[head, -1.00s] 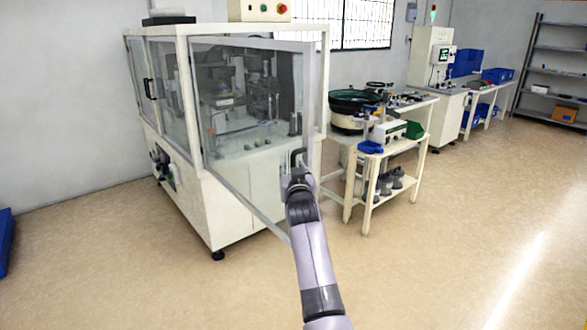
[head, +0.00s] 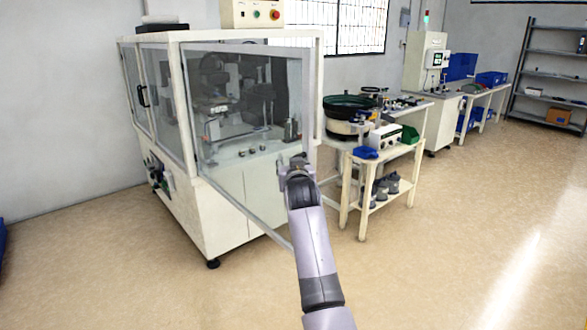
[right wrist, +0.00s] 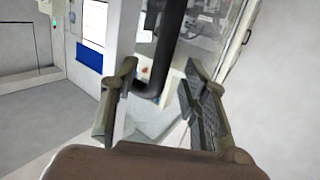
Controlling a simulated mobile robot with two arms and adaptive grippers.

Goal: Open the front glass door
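The front glass door (head: 235,95) of the white machine stands partly open. It is hinged at its left side, and its lower edge juts out over the floor. My right gripper (head: 297,160) is at the door's free right edge, by the handle. In the right wrist view, the black door handle (right wrist: 172,45) runs between the two spread fingers of my right gripper (right wrist: 158,85), with gaps visible beside it. The fingers do not look closed on it. In the head view the gripper hides most of the handle. My left gripper is not in view.
The white machine (head: 205,215) has a side glass door with a black handle (head: 142,96) at left. Open floor (head: 430,255) lies in front and at right. Grey shelves (head: 550,75) stand far right.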

